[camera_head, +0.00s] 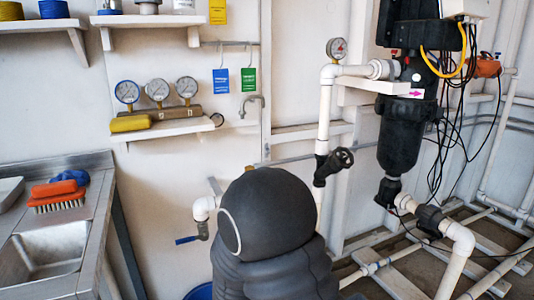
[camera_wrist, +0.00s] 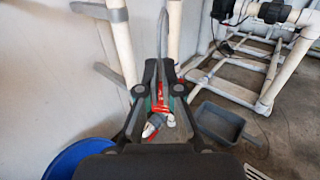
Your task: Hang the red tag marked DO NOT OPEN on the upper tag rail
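My gripper (camera_wrist: 160,68) shows in the wrist view, its two dark fingers close together at the tips. Small red and white patches show between the fingers; I cannot tell whether they are a held tag or things behind. No red tag with readable lettering shows in either view. In the head view, a short wall rail (camera_head: 230,42) bears a blue tag (camera_head: 221,81) and a green tag (camera_head: 249,79) on hooks. A yellow tag (camera_head: 217,12) hangs above it, its upper support outside the picture. My gripper is not visible in the head view; my dark arm fills the lower middle.
Shelves (camera_head: 150,20) and a gauge ledge (camera_head: 165,129) stick out left of the tags. Pipes and a black reactor vessel (camera_head: 401,131) stand right. A blue bucket (camera_wrist: 77,157) and a grey tray (camera_wrist: 218,122) are on the floor.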

